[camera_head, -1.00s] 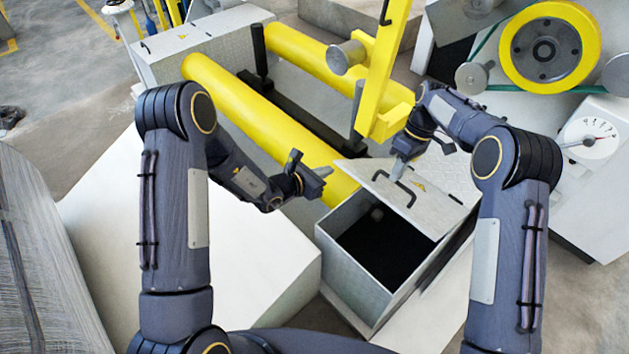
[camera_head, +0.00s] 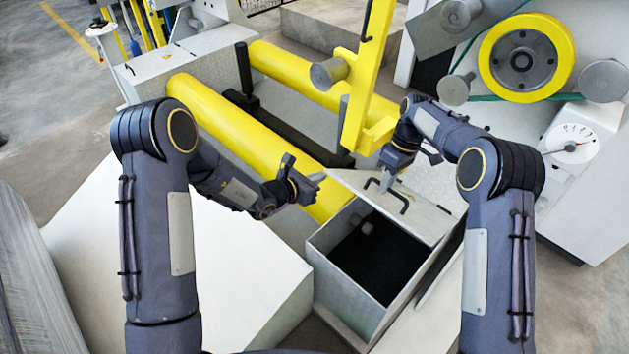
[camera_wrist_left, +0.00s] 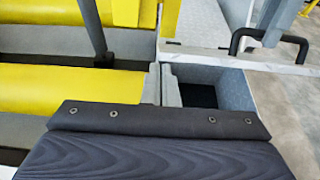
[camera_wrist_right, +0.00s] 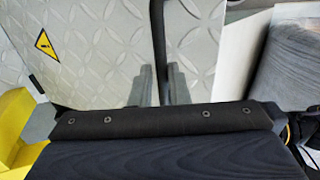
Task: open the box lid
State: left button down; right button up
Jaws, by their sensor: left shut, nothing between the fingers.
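The grey metal box (camera_head: 335,285) stands right of centre in the head view, its dark interior partly uncovered. Its diamond-plate lid (camera_head: 435,190) lies over the far right side, with a black handle (camera_head: 400,205). The left wrist view shows the lid nearly edge-on (camera_wrist_left: 235,60) above the opening. My right gripper (camera_head: 387,183) is at the handle. In the right wrist view its fingers (camera_wrist_right: 160,87) sit on either side of the black handle bar (camera_wrist_right: 157,45). My left gripper (camera_head: 315,180) is shut and empty, beyond the box's left rear corner, apart from the lid.
Yellow rollers (camera_head: 250,135) run behind the box, with a yellow upright post (camera_head: 368,75) near the lid. A white block (camera_head: 215,275) stands left of the box. A machine with a yellow wheel (camera_head: 527,57) and a dial gauge (camera_head: 570,147) is at right.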

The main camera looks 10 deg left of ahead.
jog(key=o, duration=0.4)
jog(key=shift+w+d+f, duration=0.15)
jog(key=shift+d+f, duration=0.3)
jog(key=shift+f, duration=0.2)
pick_arm(q)
jog(key=shift+w+d, duration=0.1)
jog(key=shift+w, duration=0.2)
pick_arm(e)
jog(key=shift+a+r, duration=0.15)
jog(key=shift+r, duration=0.2)
